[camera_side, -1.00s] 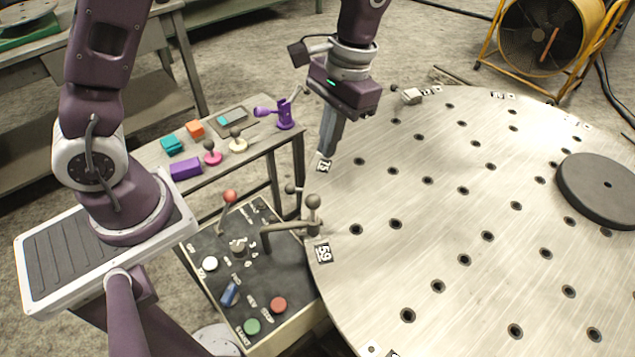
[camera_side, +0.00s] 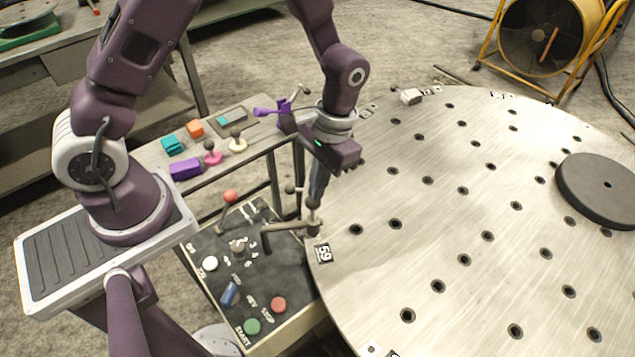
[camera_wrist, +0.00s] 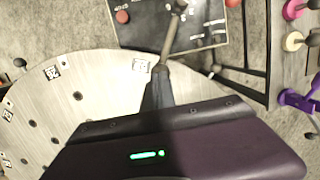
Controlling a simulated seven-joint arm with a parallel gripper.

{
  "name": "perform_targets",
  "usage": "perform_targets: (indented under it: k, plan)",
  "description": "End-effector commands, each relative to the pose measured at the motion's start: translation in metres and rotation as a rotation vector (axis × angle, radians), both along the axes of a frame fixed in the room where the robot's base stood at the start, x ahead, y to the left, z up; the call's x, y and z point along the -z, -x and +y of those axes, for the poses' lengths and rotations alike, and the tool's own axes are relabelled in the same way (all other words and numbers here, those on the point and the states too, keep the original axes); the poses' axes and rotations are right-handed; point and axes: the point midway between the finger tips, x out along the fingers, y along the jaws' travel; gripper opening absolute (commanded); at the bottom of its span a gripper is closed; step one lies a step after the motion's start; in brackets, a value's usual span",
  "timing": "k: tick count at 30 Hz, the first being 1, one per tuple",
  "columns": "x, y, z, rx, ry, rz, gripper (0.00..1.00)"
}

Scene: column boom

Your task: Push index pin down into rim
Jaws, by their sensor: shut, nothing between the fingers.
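The index pin (camera_side: 313,222) stands upright at the end of a bent grey bracket (camera_side: 280,232), at the left edge of the big round plate (camera_side: 450,215). My gripper (camera_side: 315,202) is shut and empty. It points down with its fingertips at the top of the pin, and in the side view they look to touch or nearly touch its knob. The fingers cover most of the knob. In the wrist view my gripper (camera_wrist: 161,72) reaches toward the plate's edge by the control panel, and the pin's tip and hole are hidden.
The control panel (camera_side: 250,270) with buttons and a red-knobbed lever (camera_side: 230,197) lies left of the pin. A small bench behind holds a purple block (camera_side: 186,168) and other parts. A dark disc (camera_side: 605,190) lies on the plate's right. The plate's middle is clear.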

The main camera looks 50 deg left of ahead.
Motion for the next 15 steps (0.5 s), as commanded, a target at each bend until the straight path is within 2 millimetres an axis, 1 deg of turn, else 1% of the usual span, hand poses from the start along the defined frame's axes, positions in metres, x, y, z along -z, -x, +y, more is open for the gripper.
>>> perform_targets:
  k: [3, 6, 9, 15]
  plan:
    - [0.018, 0.001, 0.0, 0.0, -0.001, 0.004, 0.0]
    - [0.03, 0.001, 0.0, 0.0, 0.0, 0.003, 0.0]
    - [0.034, 0.001, 0.0, 0.0, 0.0, 0.002, 0.0]
    - [0.035, 0.001, 0.0, -0.001, -0.001, 0.002, 0.0]
